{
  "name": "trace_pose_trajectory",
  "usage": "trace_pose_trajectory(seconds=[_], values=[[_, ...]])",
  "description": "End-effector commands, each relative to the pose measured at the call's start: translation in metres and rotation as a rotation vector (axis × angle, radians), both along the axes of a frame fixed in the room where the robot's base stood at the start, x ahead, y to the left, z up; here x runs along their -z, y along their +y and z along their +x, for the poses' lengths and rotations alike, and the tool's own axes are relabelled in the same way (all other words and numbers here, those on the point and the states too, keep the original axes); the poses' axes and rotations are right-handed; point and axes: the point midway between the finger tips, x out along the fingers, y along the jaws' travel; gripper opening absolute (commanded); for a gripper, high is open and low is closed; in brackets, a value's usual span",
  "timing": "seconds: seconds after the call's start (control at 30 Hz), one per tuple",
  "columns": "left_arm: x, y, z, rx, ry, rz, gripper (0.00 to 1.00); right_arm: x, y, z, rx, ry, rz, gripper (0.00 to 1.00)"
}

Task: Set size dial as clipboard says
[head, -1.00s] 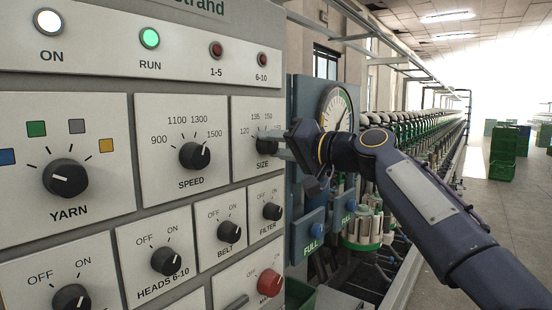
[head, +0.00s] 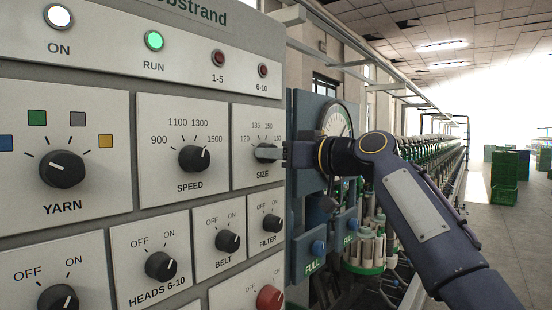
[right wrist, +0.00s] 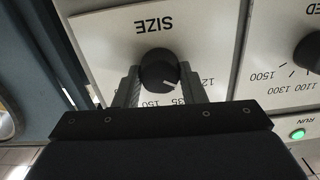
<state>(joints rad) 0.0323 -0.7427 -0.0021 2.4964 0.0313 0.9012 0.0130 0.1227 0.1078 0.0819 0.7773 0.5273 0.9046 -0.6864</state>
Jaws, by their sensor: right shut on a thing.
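The SIZE dial (right wrist: 160,68) is a round black knob on a pale panel plate, with marks including 120, 135 and 150. In the upside-down right wrist view, its white pointer line points roughly at 135; part of the scale is hidden. My right gripper (right wrist: 160,78) has one finger on each side of the knob and is shut on it. In the head view, my right gripper (head: 271,153) reaches the SIZE plate (head: 244,176) from the right and covers most of the knob. No clipboard shows. My left gripper is not in view.
The SPEED dial (head: 194,159) is left of SIZE, with the YARN dial (head: 62,169) further left. BELT (head: 228,242) and FILTER (head: 271,223) knobs sit close below. A round gauge (head: 338,120) is behind my right wrist. Green crates (head: 504,178) stand along the aisle.

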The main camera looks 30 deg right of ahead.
Motion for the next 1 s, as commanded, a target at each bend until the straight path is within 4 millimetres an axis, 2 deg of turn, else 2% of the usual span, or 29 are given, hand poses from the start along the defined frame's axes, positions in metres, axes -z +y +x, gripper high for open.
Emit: trace_pose_trajectory(seconds=[0.67,0.7,0.87,1.0], values=[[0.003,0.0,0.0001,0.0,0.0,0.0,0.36,0.0009,0.0004,0.0006,-0.001,-0.024,-0.065,0.14],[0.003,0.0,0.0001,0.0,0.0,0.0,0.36,0.0009,0.0004,0.0006,-0.001,-0.024,-0.065,0.39],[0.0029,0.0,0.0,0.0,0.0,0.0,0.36,0.0007,0.0002,0.0004,-0.001,-0.024,-0.063,0.59],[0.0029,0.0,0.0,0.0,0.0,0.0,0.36,0.0004,0.0003,0.0003,-0.001,-0.025,-0.062,0.59]])
